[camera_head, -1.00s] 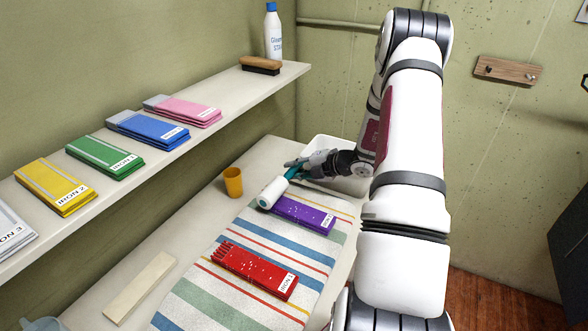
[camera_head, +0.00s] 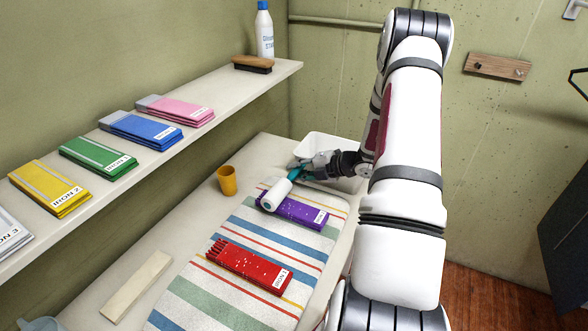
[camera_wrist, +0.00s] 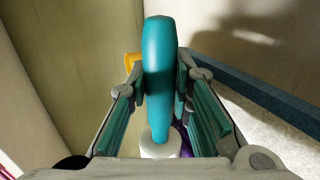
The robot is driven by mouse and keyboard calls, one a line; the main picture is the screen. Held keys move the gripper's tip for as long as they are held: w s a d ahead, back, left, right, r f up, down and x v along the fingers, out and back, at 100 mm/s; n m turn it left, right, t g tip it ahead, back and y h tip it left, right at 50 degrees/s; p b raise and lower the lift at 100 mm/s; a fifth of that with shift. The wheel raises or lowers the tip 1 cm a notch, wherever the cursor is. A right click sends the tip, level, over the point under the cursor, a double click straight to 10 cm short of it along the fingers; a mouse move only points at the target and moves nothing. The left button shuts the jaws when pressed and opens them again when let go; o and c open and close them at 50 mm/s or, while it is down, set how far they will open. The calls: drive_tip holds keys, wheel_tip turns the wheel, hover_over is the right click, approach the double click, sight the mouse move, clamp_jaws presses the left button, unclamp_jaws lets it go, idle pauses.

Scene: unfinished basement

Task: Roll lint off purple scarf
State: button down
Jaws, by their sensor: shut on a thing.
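The purple scarf (camera_head: 297,211) lies folded on a striped mat (camera_head: 222,268), with white lint specks and a white label at its right end. My gripper (camera_head: 306,169) is shut on the teal handle of a lint roller. The white roller head (camera_head: 276,195) is at the scarf's left end; I cannot tell if it touches the cloth. In the wrist view the teal handle (camera_wrist: 160,70) stands between my fingers, with the white roller below it and a sliver of purple beside it. A red scarf (camera_head: 250,266) with lint specks lies nearer on the mat.
An orange cup (camera_head: 227,181) stands left of the roller. A white bin (camera_head: 325,148) is behind my gripper. A pale wooden strip (camera_head: 136,287) lies at the table's left. The wall shelf (camera_head: 205,125) holds folded scarves, a brush (camera_head: 253,64) and a bottle (camera_head: 264,32).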

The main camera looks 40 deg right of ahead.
drive_tip(key=shift+s+d+p, duration=0.55)
drive_tip(key=shift+s+d, duration=0.1)
drive_tip(key=shift+s, duration=1.35)
drive_tip(key=shift+s+d+p, duration=0.5)
drive_tip(key=shift+s+d, duration=0.15)
drive_tip(key=shift+s, duration=1.3)
drive_tip(key=shift+s+d+p, duration=0.55)
drive_tip(key=shift+s+d, duration=0.1)
drive_tip(key=shift+s, duration=1.35)
drive_tip(key=shift+w+a+b, duration=0.85)
drive_tip(key=shift+w+b, duration=0.05)
drive_tip(key=shift+w, duration=1.6)
drive_tip(key=shift+w+a+b, duration=0.8)
drive_tip(key=shift+w+b, duration=0.1)
drive_tip(key=shift+w, duration=1.65)
drive_tip(key=shift+w+a+b, duration=0.85)
drive_tip(key=shift+w+b, duration=0.05)
drive_tip(key=shift+w, duration=1.6)
drive_tip(key=shift+s, duration=0.15)
